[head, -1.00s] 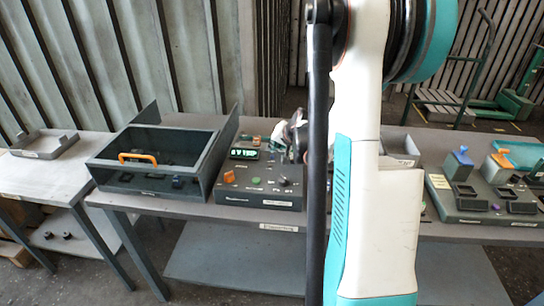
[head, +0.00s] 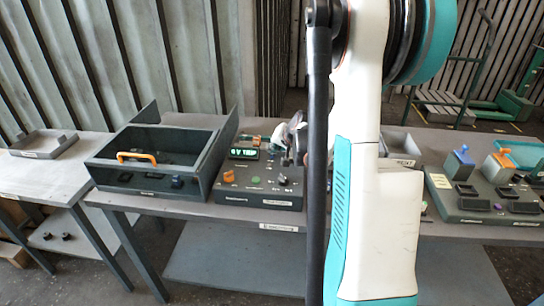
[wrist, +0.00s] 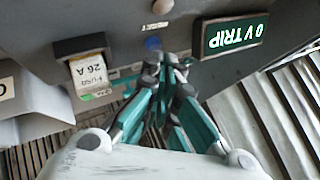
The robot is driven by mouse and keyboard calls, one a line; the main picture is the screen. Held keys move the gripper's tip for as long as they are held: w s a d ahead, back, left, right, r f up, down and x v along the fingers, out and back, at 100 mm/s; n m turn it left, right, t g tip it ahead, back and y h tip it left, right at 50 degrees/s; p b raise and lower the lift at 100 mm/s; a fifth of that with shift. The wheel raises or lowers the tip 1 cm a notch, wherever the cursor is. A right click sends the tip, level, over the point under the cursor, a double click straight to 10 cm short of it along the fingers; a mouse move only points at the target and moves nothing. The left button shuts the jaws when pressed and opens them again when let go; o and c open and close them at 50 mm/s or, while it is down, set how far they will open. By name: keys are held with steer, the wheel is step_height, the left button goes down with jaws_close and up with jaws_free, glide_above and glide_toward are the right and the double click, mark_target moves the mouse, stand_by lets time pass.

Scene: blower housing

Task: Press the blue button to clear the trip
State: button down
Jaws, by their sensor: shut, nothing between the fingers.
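The blue button (wrist: 153,43) is a small round button on the dark grey control box, in the upper middle of the wrist view. My gripper (wrist: 166,62) is shut and empty, its fingertips just below the button in that view; I cannot tell whether they touch it. A lit display (wrist: 231,34) reads "0 V TRIP", upside down, to the right of the button. In the head view the control box (head: 240,193) stands on the table and its display (head: 243,154) is lit. My gripper (head: 297,140) is over the box's back right part, partly hidden by my arm; the blue button cannot be made out there.
In the head view an open dark bin with an orange handle (head: 137,157) stands left of the box. Right of my arm stands a grey panel (head: 470,210) with several blocks and sockets.

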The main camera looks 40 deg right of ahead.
mark_target(274, 157)
steer(key=shift+f, duration=0.3)
steer(key=shift+r, duration=0.15)
stand_by(0.5)
steer(key=shift+r+p, duration=0.35)
steer(key=shift+r, duration=0.35)
step_height(274, 157, up, 5)
steer(key=p, duration=0.3)
stand_by(0.6)
